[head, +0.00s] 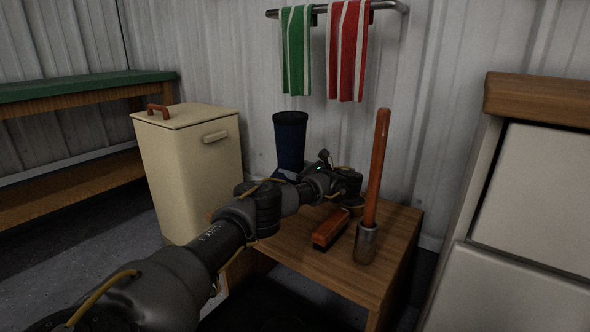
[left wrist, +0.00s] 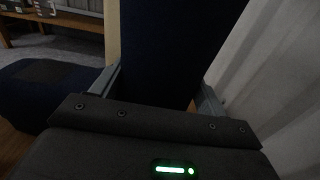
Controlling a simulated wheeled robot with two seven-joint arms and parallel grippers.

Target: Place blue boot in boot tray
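The blue boot (head: 290,140) stands upright at the back left of the small wooden table, its lower part mostly hidden behind my left arm. In the left wrist view its dark blue shaft (left wrist: 165,45) fills the space between the fingers of my left gripper (left wrist: 160,82). A finger lies along each side of the shaft; I cannot tell whether they press on it. A dark blue rounded shape (left wrist: 40,88), perhaps the boot's foot, shows at the left there. In the head view the fingers are hidden by the wrist. I make out no boot tray. My right gripper is out of view.
On the wooden table (head: 395,225) are an orange-brown brush (head: 331,229) and a metal cup (head: 366,244) holding a tall orange-brown handle (head: 378,165). A cream bin (head: 190,175) stands to the left, before a green-topped bench (head: 75,87). Towels hang on the wall behind.

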